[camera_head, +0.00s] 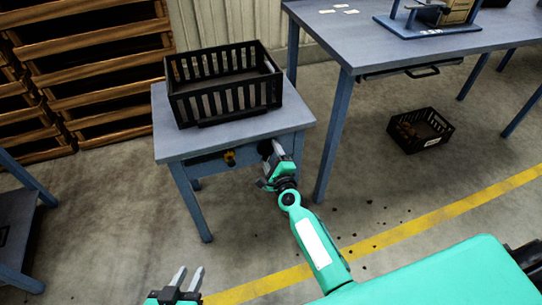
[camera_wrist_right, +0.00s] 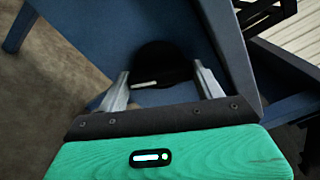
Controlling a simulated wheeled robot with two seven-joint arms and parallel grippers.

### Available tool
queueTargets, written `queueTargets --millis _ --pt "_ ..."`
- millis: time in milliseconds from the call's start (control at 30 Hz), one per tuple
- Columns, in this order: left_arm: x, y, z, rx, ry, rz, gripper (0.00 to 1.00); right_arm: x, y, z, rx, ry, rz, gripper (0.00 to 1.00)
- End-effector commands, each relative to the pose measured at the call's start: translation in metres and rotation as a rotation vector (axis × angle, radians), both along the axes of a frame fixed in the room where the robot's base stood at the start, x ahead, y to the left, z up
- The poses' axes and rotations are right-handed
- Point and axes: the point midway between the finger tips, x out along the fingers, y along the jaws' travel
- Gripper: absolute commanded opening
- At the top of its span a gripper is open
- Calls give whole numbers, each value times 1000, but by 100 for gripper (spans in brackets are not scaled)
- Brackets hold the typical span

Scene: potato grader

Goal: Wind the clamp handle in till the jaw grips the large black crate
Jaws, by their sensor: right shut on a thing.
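The large black crate (camera_head: 225,88) stands upright on a small blue table (camera_head: 185,143). My right gripper (camera_head: 272,155) is at the table's front edge, right of the middle. It is shut on the clamp handle, a dark round knob (camera_wrist_right: 165,62) with a pale mark. In the right wrist view the fingers of my right gripper (camera_wrist_right: 160,78) lie on either side of this knob. The clamp's jaw cannot be made out, so its contact with the crate cannot be told. My left gripper (camera_head: 188,277) is open and empty, low in the head view.
A small yellow part (camera_head: 230,157) sits on the table's front, left of my right gripper. A larger blue table (camera_head: 400,45) stands to the right, with a smaller black crate (camera_head: 420,130) on the floor below. Wooden racks (camera_head: 95,60) stand at the left.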

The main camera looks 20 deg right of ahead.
Motion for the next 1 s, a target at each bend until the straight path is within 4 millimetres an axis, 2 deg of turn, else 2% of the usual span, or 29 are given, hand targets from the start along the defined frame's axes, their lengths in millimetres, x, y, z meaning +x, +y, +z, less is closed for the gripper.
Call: queueTargets --millis 233,267,333,367,733,867,1000 --pt "0 0 0 0 0 0 29 0 1 0 5 1 0 45" --pt "0 0 0 0 0 0 29 0 1 0 5 1 0 74" --pt "0 0 0 0 0 0 29 0 1 0 4 1 0 88" --pt "0 0 0 0 0 0 29 0 1 0 4 1 0 89" --pt "0 0 0 1 4 -1 29 -5 0 0 1 0 0 89" --pt "-2 2 -1 12 21 -1 29 -20 -1 0 0 1 0 89" --pt "0 10 2 34 49 7 29 -46 -2 0 0 2 0 89"
